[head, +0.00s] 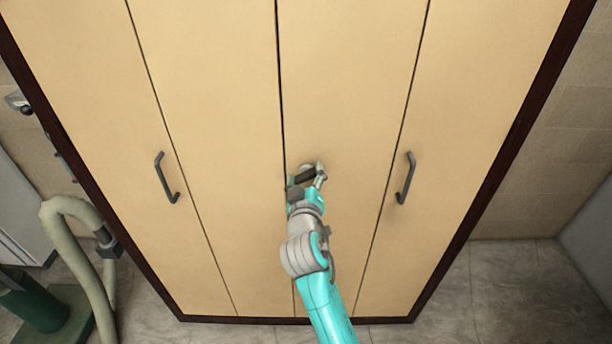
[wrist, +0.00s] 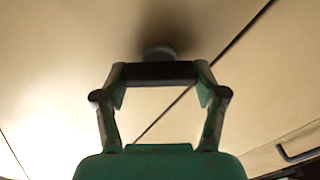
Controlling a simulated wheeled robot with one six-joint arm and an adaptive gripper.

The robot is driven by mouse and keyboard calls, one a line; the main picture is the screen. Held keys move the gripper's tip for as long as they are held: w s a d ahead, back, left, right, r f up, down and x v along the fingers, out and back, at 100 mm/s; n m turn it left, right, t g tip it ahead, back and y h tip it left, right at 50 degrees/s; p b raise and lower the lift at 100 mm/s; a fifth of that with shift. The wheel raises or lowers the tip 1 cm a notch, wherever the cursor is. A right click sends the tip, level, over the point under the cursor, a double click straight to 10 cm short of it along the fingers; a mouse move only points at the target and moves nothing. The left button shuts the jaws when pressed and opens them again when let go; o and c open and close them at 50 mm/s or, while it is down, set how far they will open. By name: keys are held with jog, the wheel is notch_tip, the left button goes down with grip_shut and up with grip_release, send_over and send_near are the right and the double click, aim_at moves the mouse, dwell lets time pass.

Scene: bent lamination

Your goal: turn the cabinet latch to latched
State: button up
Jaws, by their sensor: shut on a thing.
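The cabinet latch is a dark bar on a round grey base, fixed to the tan cabinet door. In the wrist view the latch (wrist: 160,72) lies crosswise between the fingertips, its base just above it. My gripper (wrist: 160,84) is shut on the latch, one finger at each end of the bar. In the head view my gripper (head: 306,180) is at the door right of the middle seam, and the dark latch (head: 304,174) is partly hidden by the fingers. I cannot tell the latch's exact angle to the seam.
The tall cabinet (head: 215,90) has several tan panels in a dark frame. A grey handle (head: 166,178) is on the left and another grey handle (head: 404,178) on the right of my arm. A pale hose (head: 88,250) and green machine (head: 35,305) stand at the lower left.

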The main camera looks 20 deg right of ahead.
jog(key=n, duration=0.5)
jog(key=shift+a+f+n, duration=0.15)
jog(key=shift+n, duration=0.15)
jog(key=n, duration=0.5)
jog(key=shift+f+n, duration=0.15)
jog(key=shift+n, duration=0.15)
jog(key=o, duration=1.1)
jog(key=shift+o, duration=0.2)
jog(key=v, duration=1.2)
